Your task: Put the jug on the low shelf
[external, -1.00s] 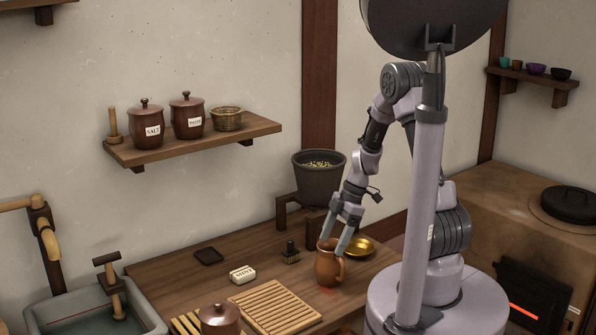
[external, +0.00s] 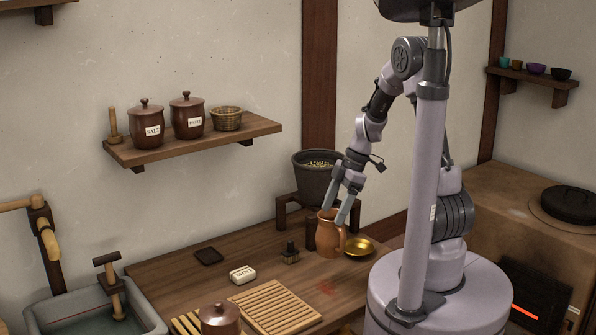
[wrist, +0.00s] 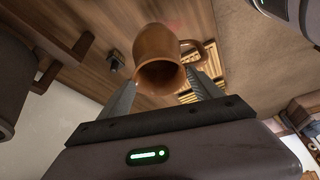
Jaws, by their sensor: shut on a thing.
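The jug (external: 329,239) is brown clay with a handle on its right side. My gripper (external: 338,212) is shut on the jug near its rim and holds it upright above the wooden table. In the wrist view the jug (wrist: 157,50) sits between my two fingers, its mouth facing the camera. A wall shelf (external: 255,131) at the left carries jars marked with labels, a basket and a wooden pestle. Another shelf (external: 513,75) at the far right carries several small bowls. A third shelf is partly seen high at the upper left (external: 50,5).
On the table stand a grey pot (external: 319,180) on a wooden stand, a brass bowl (external: 359,247), a dark brush (external: 290,254), a labelled white block (external: 242,274), a slatted rack (external: 274,306) and a lidded jar (external: 219,320). The left shelf's right end looks bare.

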